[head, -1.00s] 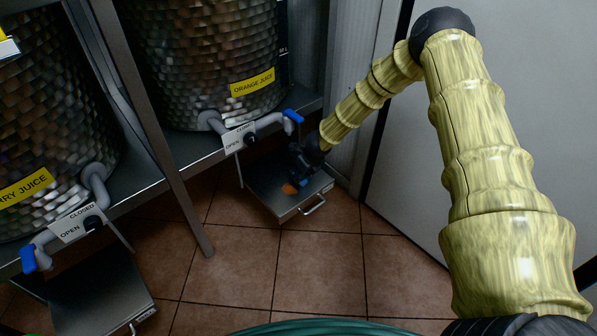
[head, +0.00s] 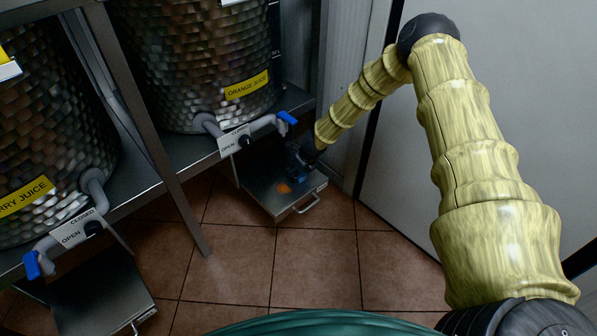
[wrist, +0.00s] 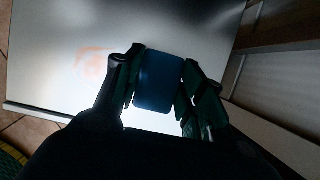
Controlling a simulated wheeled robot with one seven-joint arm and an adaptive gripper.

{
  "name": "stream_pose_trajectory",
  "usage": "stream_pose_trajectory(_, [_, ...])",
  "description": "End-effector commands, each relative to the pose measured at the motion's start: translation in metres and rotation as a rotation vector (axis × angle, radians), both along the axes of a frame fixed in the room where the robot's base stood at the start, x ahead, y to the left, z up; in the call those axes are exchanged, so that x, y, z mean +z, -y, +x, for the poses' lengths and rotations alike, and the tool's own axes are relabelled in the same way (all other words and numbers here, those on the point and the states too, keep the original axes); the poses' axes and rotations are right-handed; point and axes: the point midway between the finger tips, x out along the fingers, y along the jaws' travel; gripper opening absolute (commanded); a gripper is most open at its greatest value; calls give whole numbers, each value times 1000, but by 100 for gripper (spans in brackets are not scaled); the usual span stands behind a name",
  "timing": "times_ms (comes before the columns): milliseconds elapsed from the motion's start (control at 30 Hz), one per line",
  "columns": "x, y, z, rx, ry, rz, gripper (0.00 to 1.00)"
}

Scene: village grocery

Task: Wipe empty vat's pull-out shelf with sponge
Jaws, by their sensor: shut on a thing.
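The pull-out shelf (head: 262,187) juts out under the orange juice vat (head: 200,60). It also shows in the wrist view (wrist: 60,35). An orange stain (head: 284,188) lies on it, and in the wrist view it is a faint ring-like smear (wrist: 92,65) left of my gripper. My gripper (head: 298,162) is low over the shelf, right of the stain. It is shut on a blue sponge (wrist: 158,80), which sits between both fingers. I cannot tell whether the sponge touches the shelf. The vat's contents are hidden.
A second vat (head: 40,120) with its own pull-out shelf (head: 100,295) stands at left. A rack post (head: 150,130) divides them. A tap with a blue lever (head: 287,117) hangs above the shelf. A pale panel (head: 400,190) is at right. Tiled floor (head: 230,265) in front is clear.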

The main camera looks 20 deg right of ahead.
Motion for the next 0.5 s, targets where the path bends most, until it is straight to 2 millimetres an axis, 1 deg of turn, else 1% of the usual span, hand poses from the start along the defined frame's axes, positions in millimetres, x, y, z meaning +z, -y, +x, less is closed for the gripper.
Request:
stream_pose_trajectory(33, [-6, -4, -3, 3, -3, 1, 20])
stream_pose_trajectory(400, [-4, -24, -11, 2, -4, 1, 20])
stream_pose_trajectory(500, [-3, -27, -12, 1, -3, 1, 20])
